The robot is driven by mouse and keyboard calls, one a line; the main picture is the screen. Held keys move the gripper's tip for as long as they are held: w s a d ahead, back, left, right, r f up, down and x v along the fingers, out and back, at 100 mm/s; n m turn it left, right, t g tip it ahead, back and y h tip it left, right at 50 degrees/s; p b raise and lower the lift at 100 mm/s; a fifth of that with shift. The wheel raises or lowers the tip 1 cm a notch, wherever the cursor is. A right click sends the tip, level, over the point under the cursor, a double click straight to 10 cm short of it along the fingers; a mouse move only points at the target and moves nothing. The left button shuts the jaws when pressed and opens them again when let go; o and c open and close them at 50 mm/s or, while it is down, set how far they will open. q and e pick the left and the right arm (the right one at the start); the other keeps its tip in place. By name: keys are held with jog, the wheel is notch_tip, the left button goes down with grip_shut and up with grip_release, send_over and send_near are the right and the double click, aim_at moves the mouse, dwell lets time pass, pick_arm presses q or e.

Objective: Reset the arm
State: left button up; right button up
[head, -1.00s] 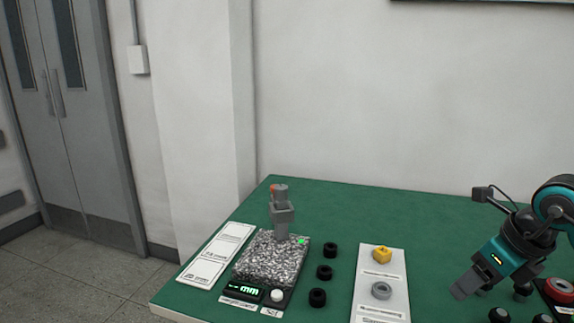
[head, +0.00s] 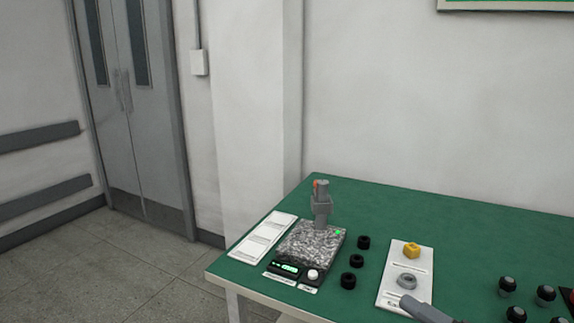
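The grey tip of my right gripper (head: 424,310) shows at the bottom edge, in front of the near end of a white labelled card (head: 424,262). Only this narrow end part is in view, and whether its fingers are apart cannot be made out. I see nothing held at its tip. The rest of the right arm is out of view. My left gripper and arm are not in view.
On the green table (head: 440,205), a speckled gauge block (head: 309,243) carries an upright grey post (head: 321,207). Black rings (head: 357,261) stand beside it. The card bears a yellow part (head: 411,250) and grey ring (head: 407,281). Black knobs (head: 545,293) are at right.

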jog(key=s+a+f+m+g+h+p, duration=0.1)
jog(key=s+f+m+h, duration=0.4)
jog(key=f+m, duration=0.5)
jog(key=s+a+f+m+g+h, duration=0.1)
jog(key=s+f+m+h, duration=0.4)
jog(key=f+m, duration=0.6)
jog(key=shift+a+f+m+g+h+p, duration=0.3)
jog(key=shift+m+g+h, duration=0.2)
jog(key=shift+m+h, duration=0.4)
